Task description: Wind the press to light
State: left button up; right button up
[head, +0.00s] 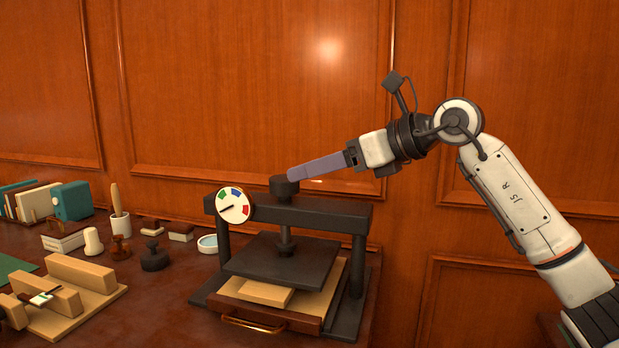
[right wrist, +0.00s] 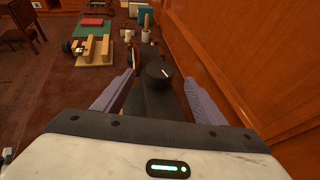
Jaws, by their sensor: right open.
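The dark press (head: 290,215) stands on the desk, with a round knob (head: 284,187) on top of its screw. The knob also shows in the right wrist view (right wrist: 155,76), with a short white mark on its top. A dial (head: 233,205) with green, blue and red segments sits on the crossbeam; its needle points left and slightly down, below the green. The platen (head: 285,258) hangs over a wooden tray (head: 262,322) holding a pale block (head: 266,293). My right gripper (head: 293,174) is open at the knob, one finger either side; contact is unclear. My left gripper is out of view.
Left of the press are stamps (head: 154,258), a small pale bowl (head: 208,244), a cup with a wooden-handled tool (head: 120,227), a teal box (head: 71,200) and a wooden fixture (head: 83,275). A panelled wall (head: 250,90) rises close behind the press.

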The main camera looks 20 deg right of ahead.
aim_at(285, 178)
jog(key=x, duration=0.7)
jog(key=shift+w+a+f, duration=0.1)
jog(key=shift+w, duration=0.05)
jog(key=shift+w+a+f, duration=0.3)
jog(key=shift+w+a, duration=0.05)
jog(key=shift+w, duration=0.15)
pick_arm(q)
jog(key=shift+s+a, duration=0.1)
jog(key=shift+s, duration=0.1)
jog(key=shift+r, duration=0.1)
pick_arm(e)
jog(key=c, duration=1)
jog(key=shift+c, duration=0.2)
